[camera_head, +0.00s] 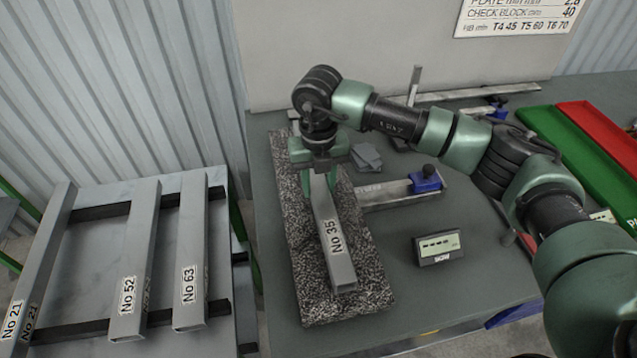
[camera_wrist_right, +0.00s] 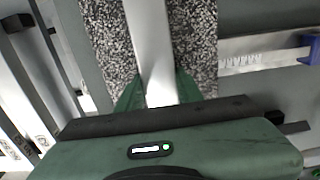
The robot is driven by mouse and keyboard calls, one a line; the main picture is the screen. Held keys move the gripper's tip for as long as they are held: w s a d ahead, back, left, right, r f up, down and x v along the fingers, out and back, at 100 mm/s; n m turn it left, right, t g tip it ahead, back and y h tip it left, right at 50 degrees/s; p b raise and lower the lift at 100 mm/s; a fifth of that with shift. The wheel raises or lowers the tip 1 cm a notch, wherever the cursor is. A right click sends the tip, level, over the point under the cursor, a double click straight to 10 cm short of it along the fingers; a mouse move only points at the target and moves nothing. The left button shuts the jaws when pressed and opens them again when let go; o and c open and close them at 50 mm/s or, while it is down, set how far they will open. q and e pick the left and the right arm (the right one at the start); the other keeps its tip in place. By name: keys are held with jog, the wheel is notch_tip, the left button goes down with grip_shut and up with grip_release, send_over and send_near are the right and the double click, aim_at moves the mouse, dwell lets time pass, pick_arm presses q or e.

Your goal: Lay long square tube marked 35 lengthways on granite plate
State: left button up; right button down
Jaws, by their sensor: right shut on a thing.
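The long grey square tube marked No 35 (camera_head: 334,236) lies lengthways along the speckled granite plate (camera_head: 372,279) in the head view. Its open end points to the near edge of the plate. My right gripper (camera_head: 318,190) is shut on the tube towards its far part. In the right wrist view the tube (camera_wrist_right: 146,40) runs between the green fingers (camera_wrist_right: 158,92), over the granite plate (camera_wrist_right: 197,40). The tube looks on or just above the granite; I cannot tell if it touches. My left gripper is not in view.
Tubes No 21 (camera_head: 45,262), No 52 (camera_head: 138,250) and No 63 (camera_head: 191,250) lie on a rack at left. A caliper with a blue slider (camera_head: 425,180) and a small display (camera_head: 437,248) are right of the plate. Green (camera_head: 570,140) and red (camera_head: 600,140) trays are at far right.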

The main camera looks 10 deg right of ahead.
jog(key=shift+f, duration=0.25)
jog(key=c, duration=0.9)
grip_release()
jog(key=shift+o, duration=0.2)
notch_tip(320, 180, up, 7)
jog(key=b, duration=0.2)
jog(key=shift+b, duration=0.35)
jog(key=shift+r, duration=0.4)
